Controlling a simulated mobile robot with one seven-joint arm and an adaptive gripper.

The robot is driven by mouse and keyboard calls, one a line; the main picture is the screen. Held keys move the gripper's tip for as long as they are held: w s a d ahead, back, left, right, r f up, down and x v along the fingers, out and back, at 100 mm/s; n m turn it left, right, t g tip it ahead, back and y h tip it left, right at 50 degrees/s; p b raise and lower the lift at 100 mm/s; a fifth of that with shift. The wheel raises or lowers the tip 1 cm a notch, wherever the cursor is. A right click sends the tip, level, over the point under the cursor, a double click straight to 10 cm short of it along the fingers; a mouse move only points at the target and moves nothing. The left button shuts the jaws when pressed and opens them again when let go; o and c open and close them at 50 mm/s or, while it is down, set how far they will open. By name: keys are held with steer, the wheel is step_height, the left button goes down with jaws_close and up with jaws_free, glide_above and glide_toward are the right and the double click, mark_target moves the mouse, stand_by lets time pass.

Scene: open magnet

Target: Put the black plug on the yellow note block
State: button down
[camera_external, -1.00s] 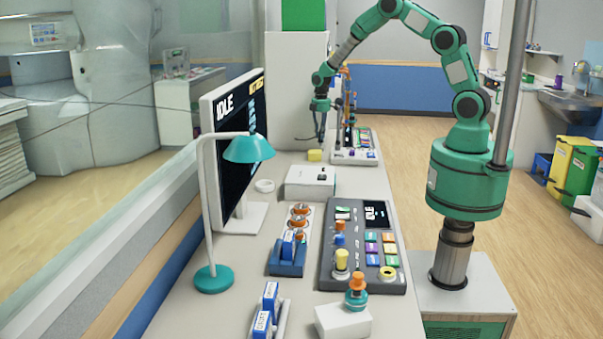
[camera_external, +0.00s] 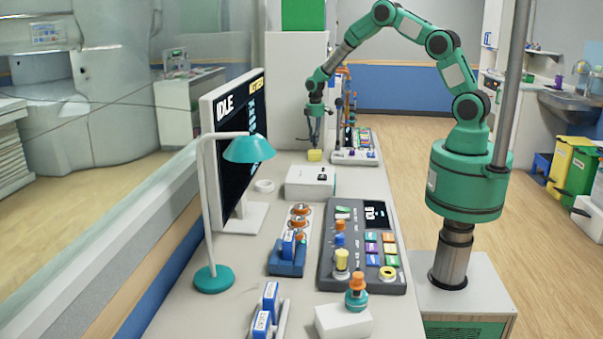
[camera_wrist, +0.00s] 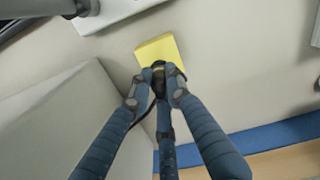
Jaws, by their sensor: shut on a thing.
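The yellow note block (camera_external: 315,155) lies on the far part of the desk; it also shows in the wrist view (camera_wrist: 160,47). My gripper (camera_external: 314,143) points down over it, and in the wrist view my gripper's fingers (camera_wrist: 158,82) close together at the block's near edge. A small black plug (camera_wrist: 158,67) sits between the fingertips, mostly hidden by them. It overlaps the note block's near edge in the wrist view. I cannot tell whether the plug touches the block.
A white box (camera_external: 311,182) stands on the desk in front of the note block. A console with coloured parts (camera_external: 354,156) is just to its right. A white cabinet (camera_external: 290,100) rises behind. The monitor (camera_external: 235,140) stands to the left.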

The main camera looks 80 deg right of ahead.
steer(key=shift+f, duration=0.45)
steer(key=shift+f, duration=0.1)
steer(key=c, duration=1.6)
jaws_free()
steer(key=shift+c, duration=0.2)
step_height(320, 180, up, 12)
steer(key=shift+r+p, duration=0.1)
steer(key=shift+p, duration=0.75)
